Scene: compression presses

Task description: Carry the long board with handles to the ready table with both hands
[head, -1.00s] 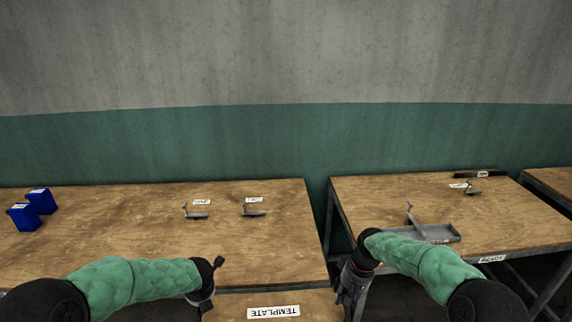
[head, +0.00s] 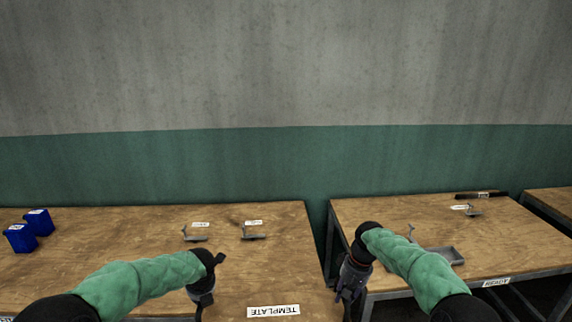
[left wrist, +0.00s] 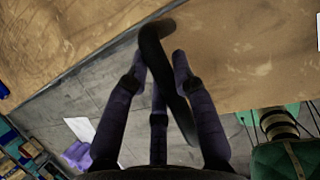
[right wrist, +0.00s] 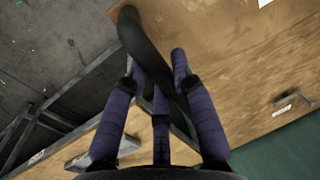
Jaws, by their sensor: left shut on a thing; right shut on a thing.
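The long wooden board (head: 318,309), with a TEMPLATE label, shows at the bottom of the head view between my two grippers. Most of it is out of frame. My left gripper (head: 201,299) is shut on a dark curved handle (left wrist: 152,50), seen in the left wrist view. My right gripper (head: 348,296) is shut on the other dark handle (right wrist: 139,42), seen in the right wrist view. The ready table (head: 400,279), with a READY label (head: 496,282) on its front edge, stands at the right, beyond my right gripper.
A long wooden table (head: 110,235) fills the left, with blue bins (head: 39,221) and small metal fixtures (head: 254,235). A gap separates it from the ready table.

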